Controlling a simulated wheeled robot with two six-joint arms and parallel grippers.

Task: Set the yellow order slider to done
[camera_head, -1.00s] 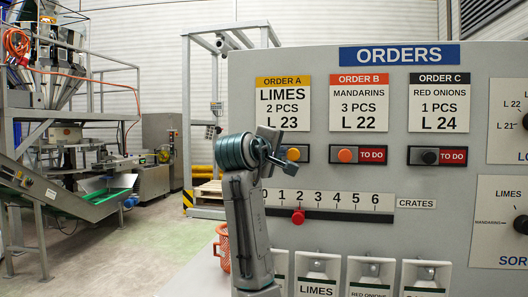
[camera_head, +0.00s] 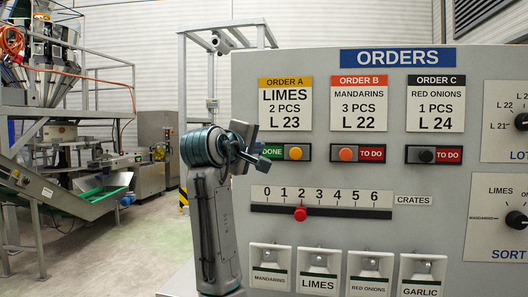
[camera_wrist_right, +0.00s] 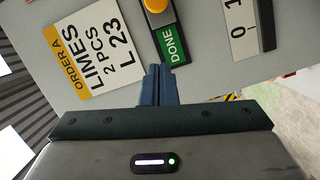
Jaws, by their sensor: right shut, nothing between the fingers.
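The yellow order slider knob (camera_head: 295,153) sits at the right end of its slot under the ORDER A card, with the green DONE label (camera_head: 272,151) showing to its left. The knob (camera_wrist_right: 156,5) and DONE label (camera_wrist_right: 174,42) also show in the right wrist view, the knob cut by the top edge. My right gripper (camera_head: 262,150) is shut and empty at the left end of this slot, apart from the knob. In the wrist view its fingertips (camera_wrist_right: 158,72) are beside the label's end. My left gripper is not in view.
Orange (camera_head: 345,154) and black (camera_head: 425,156) slider knobs to the right sit beside red TO DO labels. Below is the crates scale with a red knob (camera_head: 300,214) at 2. Several labelled switches line the panel's bottom. Rotary dials (camera_head: 517,220) are at the right edge.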

